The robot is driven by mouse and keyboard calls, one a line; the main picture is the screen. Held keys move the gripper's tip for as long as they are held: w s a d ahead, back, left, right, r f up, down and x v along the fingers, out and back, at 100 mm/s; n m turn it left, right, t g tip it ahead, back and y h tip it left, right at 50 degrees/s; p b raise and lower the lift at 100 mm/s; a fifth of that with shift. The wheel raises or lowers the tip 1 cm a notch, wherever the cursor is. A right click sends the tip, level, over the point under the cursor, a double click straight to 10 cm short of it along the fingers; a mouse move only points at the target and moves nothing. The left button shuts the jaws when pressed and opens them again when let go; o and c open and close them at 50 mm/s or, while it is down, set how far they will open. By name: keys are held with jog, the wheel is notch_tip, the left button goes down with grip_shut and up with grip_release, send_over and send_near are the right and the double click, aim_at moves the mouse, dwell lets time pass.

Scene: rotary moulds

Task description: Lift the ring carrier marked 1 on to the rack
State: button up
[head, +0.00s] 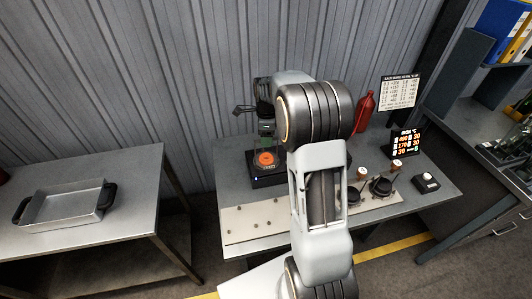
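A dark device (268,180) with an orange disc (265,159) on its top stands at the back left of the grey middle bench. Two dark round pieces (382,187) with copper-topped posts (396,165) beside them sit at the right on the bench. No mark 1 can be read, so I cannot tell which piece is the ring carrier. I cannot single out the rack with certainty. My arm crosses the middle of the head view and hides part of the bench. Its far end lies over the dark device, and the fingers cannot be made out.
A pale plate (256,222) with several small studs lies along the bench front. A red bottle (364,112), a lit display (405,142) and a button box (426,183) stand at the right. A metal tray (66,209) is on the left table. A desk (470,150) stands right.

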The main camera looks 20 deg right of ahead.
grip_shut()
dwell(0.4)
jog(key=shift+r, duration=0.1)
